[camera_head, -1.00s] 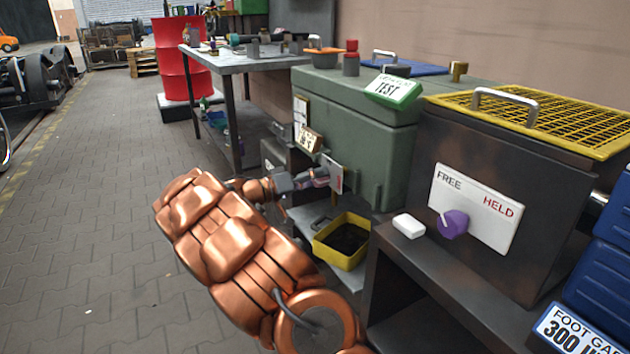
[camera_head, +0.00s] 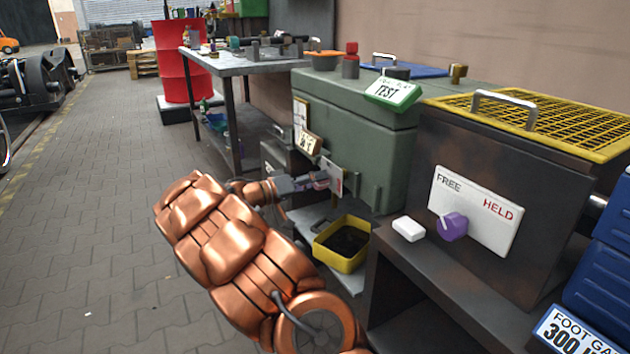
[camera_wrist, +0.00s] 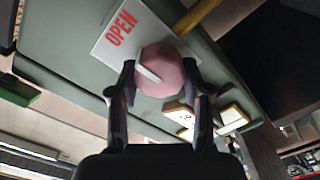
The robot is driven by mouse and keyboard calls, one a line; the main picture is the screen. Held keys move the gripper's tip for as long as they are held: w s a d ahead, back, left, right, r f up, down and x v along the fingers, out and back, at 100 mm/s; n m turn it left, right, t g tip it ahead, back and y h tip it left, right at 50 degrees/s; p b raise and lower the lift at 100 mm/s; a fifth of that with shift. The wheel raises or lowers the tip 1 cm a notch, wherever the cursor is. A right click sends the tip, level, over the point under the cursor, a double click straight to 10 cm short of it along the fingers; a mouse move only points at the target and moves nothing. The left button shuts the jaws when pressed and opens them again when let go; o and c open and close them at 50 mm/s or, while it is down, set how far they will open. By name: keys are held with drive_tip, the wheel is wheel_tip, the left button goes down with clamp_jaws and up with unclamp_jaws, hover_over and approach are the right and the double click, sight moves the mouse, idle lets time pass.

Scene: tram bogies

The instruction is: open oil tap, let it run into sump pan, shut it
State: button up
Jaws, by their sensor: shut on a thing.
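The oil tap is a round pink knob (camera_wrist: 165,72) with a white pointer bar, in front of a white plate (camera_wrist: 125,30) that reads OPEN in red. The plate also shows edge-on in the head view (camera_head: 336,181), on the green tank (camera_head: 355,130). My gripper (camera_wrist: 162,90) is shut on the knob, one finger on each side. In the head view my gripper (camera_head: 318,181) reaches the plate from the left and hides most of the knob. The yellow sump pan (camera_head: 346,262) stands below, with a dark inside. I cannot make out an oil stream.
To the right, a dark cabinet with a yellow grate (camera_head: 560,120) carries a FREE/HELD plate with a purple knob (camera_head: 453,226). A white block (camera_head: 409,228) lies on the ledge.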

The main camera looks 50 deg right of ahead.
drive_tip(key=shift+r+n+p, duration=0.15)
drive_tip(key=shift+n+p, duration=0.15)
drive_tip(key=shift+p, duration=0.1)
drive_tip(key=shift+n+p, duration=0.6)
drive_tip(key=shift+p, duration=0.1)
drive_tip(key=n+p, duration=0.3)
drive_tip(key=shift+p, duration=0.4)
drive_tip(key=n+p, duration=0.9)
drive_tip(key=n, duration=0.1)
drive_tip(key=shift+f+p, duration=0.25)
drive_tip(key=shift+p, duration=0.1)
drive_tip(key=shift+f+n+p, duration=0.2)
drive_tip(key=shift+n+p, duration=0.85)
drive_tip(key=shift+n, duration=0.45)
drive_tip(key=o, duration=1.2)
drive_tip(key=shift+c, duration=0.2)
